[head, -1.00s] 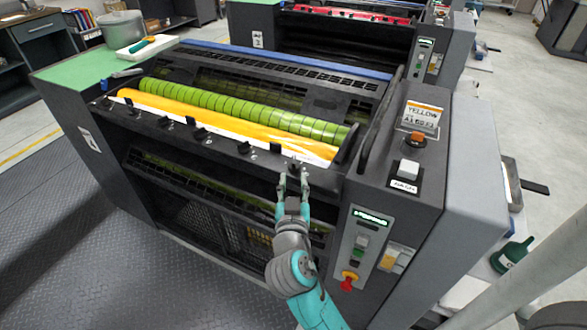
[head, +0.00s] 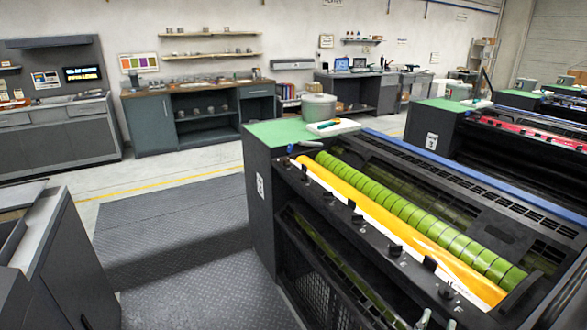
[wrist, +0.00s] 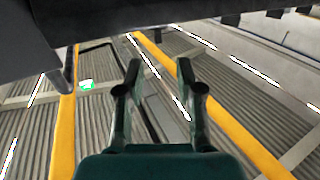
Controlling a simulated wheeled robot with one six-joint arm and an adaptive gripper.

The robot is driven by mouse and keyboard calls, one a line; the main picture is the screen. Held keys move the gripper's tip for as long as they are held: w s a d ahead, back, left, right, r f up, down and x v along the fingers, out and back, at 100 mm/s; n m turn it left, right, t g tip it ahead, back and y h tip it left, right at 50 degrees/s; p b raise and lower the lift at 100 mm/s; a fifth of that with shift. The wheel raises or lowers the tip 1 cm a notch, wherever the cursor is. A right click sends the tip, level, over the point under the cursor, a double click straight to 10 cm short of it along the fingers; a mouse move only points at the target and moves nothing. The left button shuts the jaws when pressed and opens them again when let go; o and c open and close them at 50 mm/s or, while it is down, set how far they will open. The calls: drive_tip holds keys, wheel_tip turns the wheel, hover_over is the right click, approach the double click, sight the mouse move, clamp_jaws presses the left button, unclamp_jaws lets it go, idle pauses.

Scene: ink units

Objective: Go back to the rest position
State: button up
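My gripper (head: 437,320) just shows at the bottom edge of the head view, its two fingertips in front of the near ink unit (head: 262,200). In the wrist view my gripper (wrist: 160,70) has its two fingers apart with nothing between them, so it is open and empty. Most of my arm is out of the head view. The near unit has a green ribbed roller (head: 420,222) beside a yellow inked strip (head: 400,240).
A grey pot (head: 319,107) and a white pad (head: 333,128) stand on the unit's green top (head: 270,135). A grey cabinet (head: 70,250) is at the lower left. Dark floor matting (head: 180,230) lies clear between. Benches line the back wall. Ceiling beams and lights fill the wrist view.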

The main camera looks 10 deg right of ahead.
drive_tip(key=s+a+f+n+t+y, duration=0.2)
drive_tip(key=s+a+f+n+y, duration=0.65)
drive_tip(key=s+a+f, duration=0.4)
drive_tip(key=s+a+r+y, duration=0.1)
drive_tip(key=s+y, duration=0.1)
drive_tip(key=s, duration=0.7)
drive_tip(key=s+a+y, duration=0.1)
drive_tip(key=s+y, duration=0.1)
drive_tip(key=s, duration=0.8)
drive_tip(key=shift+s+a+r, duration=0.15)
drive_tip(key=shift+a+r, duration=0.2)
drive_tip(key=shift+a, duration=0.05)
